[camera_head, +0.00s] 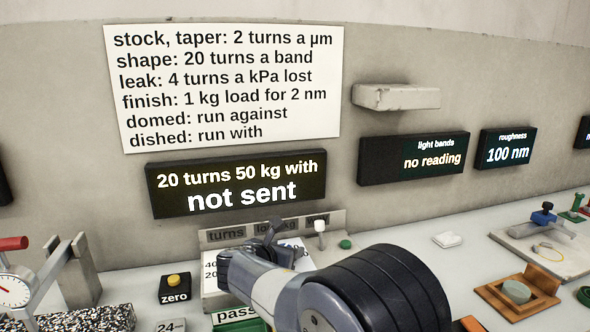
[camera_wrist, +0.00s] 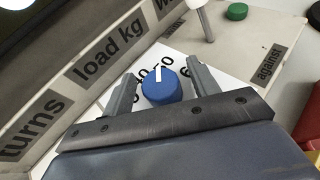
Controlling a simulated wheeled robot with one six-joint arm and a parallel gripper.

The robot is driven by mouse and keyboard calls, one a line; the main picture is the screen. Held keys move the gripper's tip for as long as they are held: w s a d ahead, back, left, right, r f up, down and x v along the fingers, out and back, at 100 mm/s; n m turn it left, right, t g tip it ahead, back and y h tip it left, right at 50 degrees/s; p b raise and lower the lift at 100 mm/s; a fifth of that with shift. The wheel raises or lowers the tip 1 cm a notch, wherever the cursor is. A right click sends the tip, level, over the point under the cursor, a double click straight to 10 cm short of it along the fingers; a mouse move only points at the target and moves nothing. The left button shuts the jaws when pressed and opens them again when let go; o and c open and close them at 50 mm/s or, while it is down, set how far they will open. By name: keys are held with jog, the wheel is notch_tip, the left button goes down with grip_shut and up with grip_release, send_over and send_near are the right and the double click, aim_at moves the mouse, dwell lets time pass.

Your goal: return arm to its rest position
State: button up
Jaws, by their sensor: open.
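My gripper (camera_head: 272,243) is in front of the control panel (camera_head: 226,234) in the head view. In the wrist view the gripper (camera_wrist: 163,78) is open, with one finger on each side of a blue knob (camera_wrist: 161,88) with a white pointer mark. I cannot tell whether the fingers touch it. The knob sits on a white numbered dial (camera_wrist: 141,76) near the "load kg" label. In the head view my arm hides most of the panel front.
A white-topped lever (camera_head: 320,227) and a green button (camera_head: 345,243) are right of the gripper. The display (camera_head: 240,184) reads "20 turns 50 kg with, not sent". A yellow zero button (camera_head: 173,281) is left. A brown wooden fixture (camera_head: 518,296) is right.

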jog(key=n+t+y+b, duration=0.1)
jog(key=n+y+b, duration=0.1)
jog(key=n+y, duration=0.1)
jog(key=shift+n+y, duration=0.3)
jog(key=shift+y, duration=0.2)
jog(key=shift+n+y+b, duration=0.35)
jog(key=shift+n+y, duration=1.15)
jog(key=shift+y, duration=0.3)
jog(key=shift+r+n+g+y+p, duration=0.1)
jog(key=shift+n+g+y+p, duration=0.7)
jog(key=shift+n+y, duration=0.8)
jog(key=shift+n+g+y+p, duration=0.7)
jog(key=shift+n+y+p, duration=0.15)
jog(key=shift+n+y, duration=0.7)
jog(key=shift+n+g+y+p, duration=0.8)
jog(key=shift+n+y+p, duration=0.05)
jog(key=shift+n+p, duration=0.1)
